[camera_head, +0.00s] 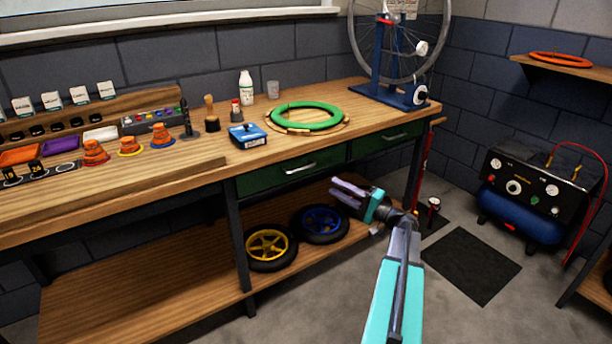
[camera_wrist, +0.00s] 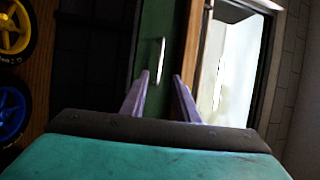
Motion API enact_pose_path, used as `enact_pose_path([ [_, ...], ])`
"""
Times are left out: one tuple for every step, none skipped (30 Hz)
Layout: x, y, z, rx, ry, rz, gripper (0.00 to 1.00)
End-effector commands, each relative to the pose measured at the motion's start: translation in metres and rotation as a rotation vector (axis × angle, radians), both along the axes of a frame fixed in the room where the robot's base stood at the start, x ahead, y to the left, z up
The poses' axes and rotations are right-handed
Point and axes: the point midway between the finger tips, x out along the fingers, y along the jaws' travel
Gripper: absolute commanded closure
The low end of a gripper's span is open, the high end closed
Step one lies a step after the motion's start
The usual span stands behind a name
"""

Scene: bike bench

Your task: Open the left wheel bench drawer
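The left drawer has a green front (camera_head: 262,179) under the bench top, with a pale bar handle (camera_head: 300,168). Its front looks flush with the bench, so it appears closed. A green right drawer (camera_head: 372,143) sits beside it, also flush. My gripper (camera_head: 332,186) is in front of the bench, below and right of the left drawer's handle. In the wrist view, my gripper's two purple fingers (camera_wrist: 162,76) are apart and empty. A green drawer front (camera_wrist: 152,28) and its handle (camera_wrist: 162,60) show ahead, the handle lined up with the gap and not touched.
A bench post (camera_head: 238,245) stands left of the drawer. A yellow wheel (camera_head: 268,246) and a blue wheel (camera_head: 320,222) lie on the lower shelf. A green ring (camera_head: 303,116) and a blue box (camera_head: 247,136) lie on the bench top.

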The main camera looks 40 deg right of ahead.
Motion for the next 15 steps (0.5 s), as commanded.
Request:
enact_pose_path([
  [-0.0001, 0.0000, 0.0002, 0.000, 0.000, 0.000, 0.72],
  [0.0000, 0.0001, 0.0002, 0.000, 0.000, 0.000, 0.72],
  [0.0001, 0.0002, 0.0002, 0.000, 0.000, 0.000, 0.72],
  [0.0002, 0.0002, 0.0002, 0.000, 0.000, 0.000, 0.72],
  [0.0002, 0.0003, 0.0002, 0.000, 0.000, 0.000, 0.72],
  [0.0003, 0.0003, 0.0002, 0.000, 0.000, 0.000, 0.72],
  [0.0003, 0.0003, 0.0002, 0.000, 0.000, 0.001, 0.72],
  [0.0004, 0.0005, 0.0002, 0.000, 0.000, 0.001, 0.72],
  [0.0008, 0.0006, 0.0002, 0.000, 0.000, 0.001, 0.72],
  [0.0012, 0.0007, 0.0003, 0.000, 0.000, 0.001, 0.72],
  [0.0020, 0.0010, 0.0004, 0.000, 0.000, 0.001, 0.72],
  [0.0031, 0.0014, 0.0007, 0.000, 0.000, 0.001, 0.72],
  [0.0043, 0.0018, 0.0008, 0.000, 0.000, 0.001, 0.72],
  [0.0058, 0.0023, 0.0010, 0.000, 0.000, 0.002, 0.72],
  [0.0082, 0.0031, 0.0015, 0.000, 0.000, 0.002, 0.72],
])
